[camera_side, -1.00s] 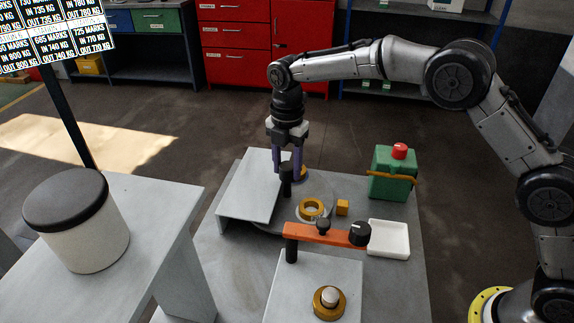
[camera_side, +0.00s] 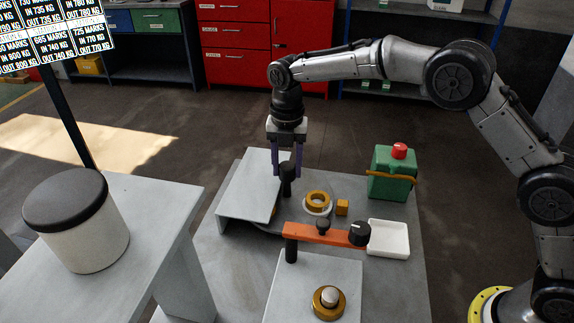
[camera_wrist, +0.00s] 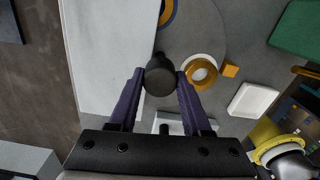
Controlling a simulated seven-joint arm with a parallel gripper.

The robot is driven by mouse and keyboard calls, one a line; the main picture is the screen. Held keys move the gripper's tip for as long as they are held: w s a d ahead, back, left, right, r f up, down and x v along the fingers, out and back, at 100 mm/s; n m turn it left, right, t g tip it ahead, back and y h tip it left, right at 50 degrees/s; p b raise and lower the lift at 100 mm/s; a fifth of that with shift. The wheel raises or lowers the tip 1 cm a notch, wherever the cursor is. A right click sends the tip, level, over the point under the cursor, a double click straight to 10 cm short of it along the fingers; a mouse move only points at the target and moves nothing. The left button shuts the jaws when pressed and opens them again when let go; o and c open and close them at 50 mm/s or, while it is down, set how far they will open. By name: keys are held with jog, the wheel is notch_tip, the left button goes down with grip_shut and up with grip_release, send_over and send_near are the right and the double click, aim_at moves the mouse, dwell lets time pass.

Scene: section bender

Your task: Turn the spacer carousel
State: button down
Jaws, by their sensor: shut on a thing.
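My gripper (camera_side: 287,172) points straight down and its two purple fingers are shut on a black upright knob (camera_side: 288,188) above the spacer carousel. In the wrist view the knob (camera_wrist: 160,78) sits between the fingertips. The round grey carousel plate (camera_wrist: 205,35) lies below, partly covered by a pale flat plate (camera_side: 248,190). A brass ring (camera_side: 317,200) with a white ring under it rests on the carousel right of the knob. In the wrist view a brass-and-blue ring (camera_wrist: 168,12) is cut off at the top edge.
A small orange-yellow block (camera_side: 342,207) and white tray (camera_side: 388,238) lie to the right. An orange bar (camera_side: 312,234) with black knobs crosses in front. A green box (camera_side: 392,172) with a red button stands behind right. Another brass ring (camera_side: 329,302) sits in front.

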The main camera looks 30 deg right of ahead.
jog(key=shift+r, duration=0.1)
dwell(0.5)
jog(key=shift+c, duration=1.7)
grip_release()
notch_tip(320, 180, up, 14)
